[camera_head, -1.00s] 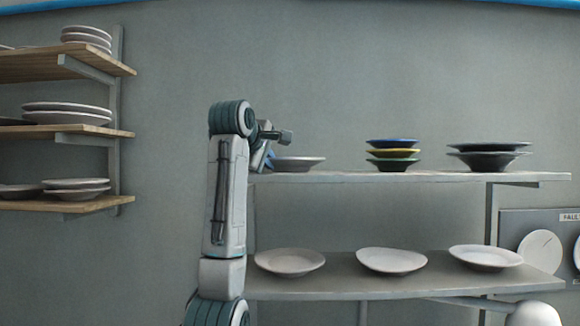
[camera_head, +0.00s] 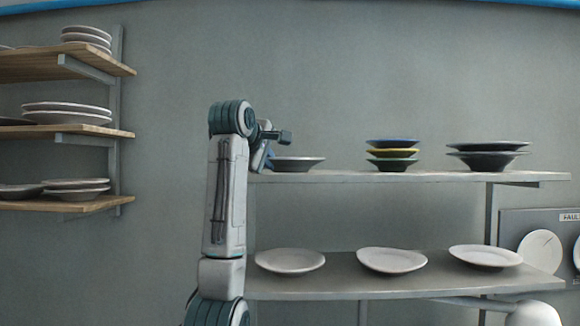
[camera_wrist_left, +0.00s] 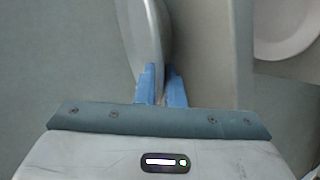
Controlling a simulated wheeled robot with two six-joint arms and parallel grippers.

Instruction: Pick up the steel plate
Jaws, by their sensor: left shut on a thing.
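The steel plate (camera_head: 297,164), a grey shallow dish, is at the left end of the upper shelf. My left gripper (camera_head: 270,163) is at its left edge, partly hidden behind my own arm in the head view. In the left wrist view, the two blue fingers (camera_wrist_left: 163,86) are shut on the rim of the plate (camera_wrist_left: 150,35), one on each side. The plate looks level and at shelf height in the head view; I cannot tell whether it is clear of the shelf. My right gripper is not in view.
On the upper shelf (camera_head: 340,177), a blue, yellow and green stack (camera_head: 392,154) and dark plates (camera_head: 487,157) stand to the right. Several pale plates (camera_head: 391,260) lie on the lower shelf (camera_head: 345,281). Wooden shelves with plates (camera_head: 68,131) are at the left. The wall above is clear.

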